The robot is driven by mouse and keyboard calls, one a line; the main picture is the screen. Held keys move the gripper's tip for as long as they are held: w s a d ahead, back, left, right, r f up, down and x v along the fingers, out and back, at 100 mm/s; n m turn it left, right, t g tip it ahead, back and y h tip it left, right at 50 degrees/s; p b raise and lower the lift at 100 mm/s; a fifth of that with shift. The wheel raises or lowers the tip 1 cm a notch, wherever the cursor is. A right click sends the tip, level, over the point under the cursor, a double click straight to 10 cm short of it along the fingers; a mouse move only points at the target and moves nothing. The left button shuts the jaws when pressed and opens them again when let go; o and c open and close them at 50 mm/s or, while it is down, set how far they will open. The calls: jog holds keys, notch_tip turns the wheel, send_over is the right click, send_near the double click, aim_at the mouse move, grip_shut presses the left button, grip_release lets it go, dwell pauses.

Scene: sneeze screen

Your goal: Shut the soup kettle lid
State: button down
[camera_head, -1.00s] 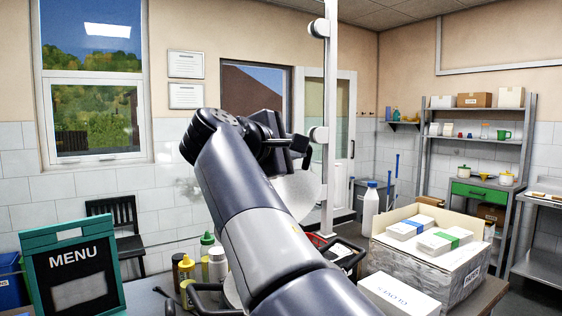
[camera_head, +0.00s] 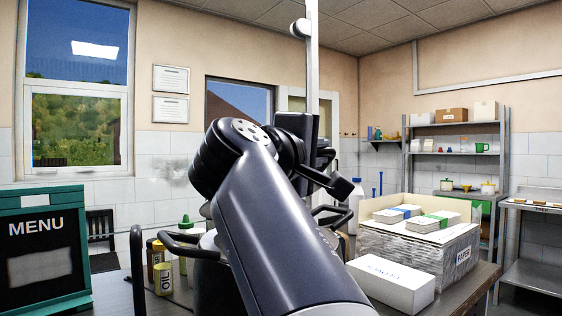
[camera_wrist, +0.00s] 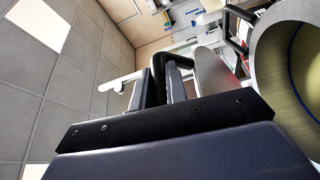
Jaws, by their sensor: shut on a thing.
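The soup kettle (camera_head: 212,282) stands on the counter in front of me, with a black side handle at its left; my arm covers much of it. In the wrist view its open mouth (camera_wrist: 298,95) shows a pale inside with a blue line. The silver lid (camera_wrist: 212,72) stands tilted up at the kettle's edge, its face seen nearly edge-on. My gripper (camera_wrist: 163,82) is shut on the lid's black handle (camera_wrist: 158,60). In the head view my gripper (camera_head: 318,158) is partly hidden behind my arm, and I cannot make out the lid there.
A menu board (camera_head: 45,262) stands at left. An oil bottle (camera_head: 163,280) and other bottles stand left of the kettle. A box of paper packs (camera_head: 400,250) and a white carton (camera_head: 392,287) crowd the right. The screen's upright post (camera_head: 312,60) rises behind my gripper.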

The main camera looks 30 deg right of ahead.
jog(key=s+f+m+h+b, duration=0.1)
jog(key=s+f+m+b, duration=0.3)
jog(key=f+b, duration=1.1)
jog(key=shift+h+b, duration=0.3)
jog(key=shift+b, duration=0.15)
jog(key=c, duration=1.4)
grip_release()
jog(key=shift+d, duration=0.1)
